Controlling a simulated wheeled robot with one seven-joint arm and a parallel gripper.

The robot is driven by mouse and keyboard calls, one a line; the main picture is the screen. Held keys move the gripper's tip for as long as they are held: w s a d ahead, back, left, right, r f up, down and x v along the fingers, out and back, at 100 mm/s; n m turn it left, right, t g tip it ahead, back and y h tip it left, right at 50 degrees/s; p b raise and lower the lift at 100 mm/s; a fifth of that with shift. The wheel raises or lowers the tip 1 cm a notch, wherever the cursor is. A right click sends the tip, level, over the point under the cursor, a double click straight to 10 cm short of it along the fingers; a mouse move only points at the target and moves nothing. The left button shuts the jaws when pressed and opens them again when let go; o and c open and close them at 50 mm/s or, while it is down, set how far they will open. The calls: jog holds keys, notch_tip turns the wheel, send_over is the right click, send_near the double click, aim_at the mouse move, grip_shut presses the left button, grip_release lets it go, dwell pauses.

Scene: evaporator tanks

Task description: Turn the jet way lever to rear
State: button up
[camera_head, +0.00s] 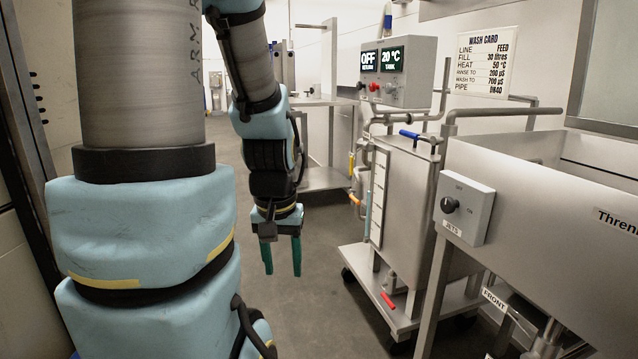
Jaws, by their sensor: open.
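My gripper (283,270) hangs with its two teal fingers pointing down over the floor, apart and empty. It is left of the wheeled tank and touches nothing. A white tag reading FRONT (494,300) hangs below the large steel basin at right, by metal pipework (545,340) with a bit of yellow. A jet way lever is not clearly shown there; the picture's lower edge cuts that area off, and no REAR tag shows. A box labelled JETS (464,208) with a black OFF/ON knob is on the basin's near left end.
The steel basin (560,215) fills the right side. A wheeled tank (400,200) with blue-, red- and yellow-handled parts stands left of it, below a display box (400,72). Grey floor (315,300) is clear between my arm and the tank.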

notch_tip(320, 180, up, 22)
jog(key=p, duration=1.9)
jog(key=shift+p, duration=0.35)
